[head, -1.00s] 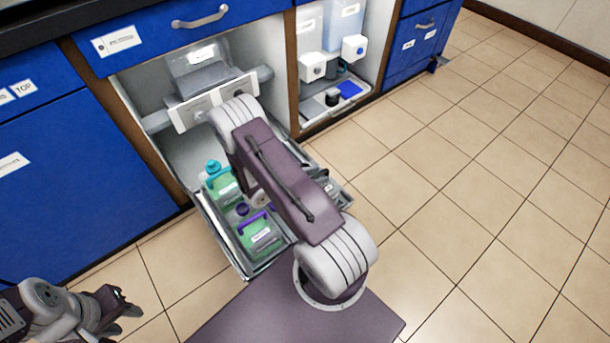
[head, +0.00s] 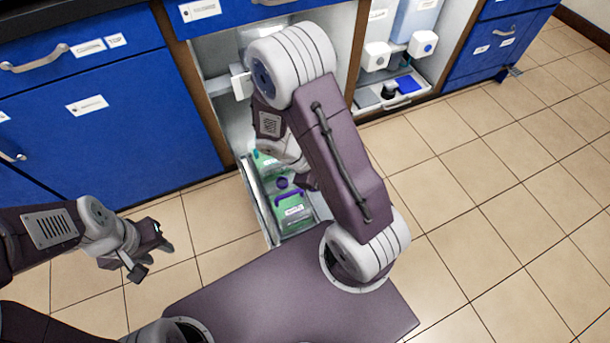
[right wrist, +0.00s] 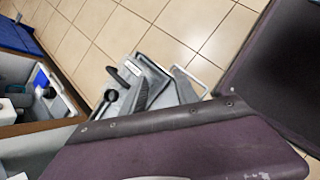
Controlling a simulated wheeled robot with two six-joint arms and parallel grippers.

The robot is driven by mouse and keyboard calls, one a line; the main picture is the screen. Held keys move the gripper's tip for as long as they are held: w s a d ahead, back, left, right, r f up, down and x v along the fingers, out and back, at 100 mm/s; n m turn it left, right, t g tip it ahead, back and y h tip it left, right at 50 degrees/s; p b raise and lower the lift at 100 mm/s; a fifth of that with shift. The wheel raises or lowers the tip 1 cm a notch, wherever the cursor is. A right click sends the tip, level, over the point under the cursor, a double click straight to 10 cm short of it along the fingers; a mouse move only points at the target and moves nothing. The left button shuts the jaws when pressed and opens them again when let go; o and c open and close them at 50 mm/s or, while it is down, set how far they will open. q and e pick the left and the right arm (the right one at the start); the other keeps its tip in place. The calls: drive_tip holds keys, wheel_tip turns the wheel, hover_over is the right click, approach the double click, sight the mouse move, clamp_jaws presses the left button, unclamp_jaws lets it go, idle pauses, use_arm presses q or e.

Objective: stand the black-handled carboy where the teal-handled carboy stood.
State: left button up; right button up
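In the head view, the green purple-handled carboy (head: 293,210) stands in the pulled-out tray (head: 262,213). Behind it, a green carboy with a bit of teal (head: 264,160) shows partly; my right arm covers the rest. A black cap (right wrist: 110,95) and a black handle show in the right wrist view, at the tray; they seem to belong to the black-handled carboy, whose body is unclear. My left gripper (head: 150,254) is open and empty above the floor.
Blue cabinet doors (head: 100,140) stand at the left and back. An open bay at the right holds white dispensers (head: 422,44) and a blue item (head: 408,84). The tiled floor (head: 490,190) to the right is clear.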

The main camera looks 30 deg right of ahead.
drive_tip(key=w+a+r+m+t+y, duration=0.1)
drive_tip(key=a+r+m+t+y, duration=0.4)
drive_tip(key=a, duration=0.5)
wheel_tip(320, 180, up, 2)
drive_tip(key=m+y, duration=0.1)
drive_tip(key=m, duration=0.2)
drive_tip(key=shift+w+r, duration=0.2)
drive_tip(key=shift+w, duration=0.15)
drive_tip(key=shift+a+r, duration=0.1)
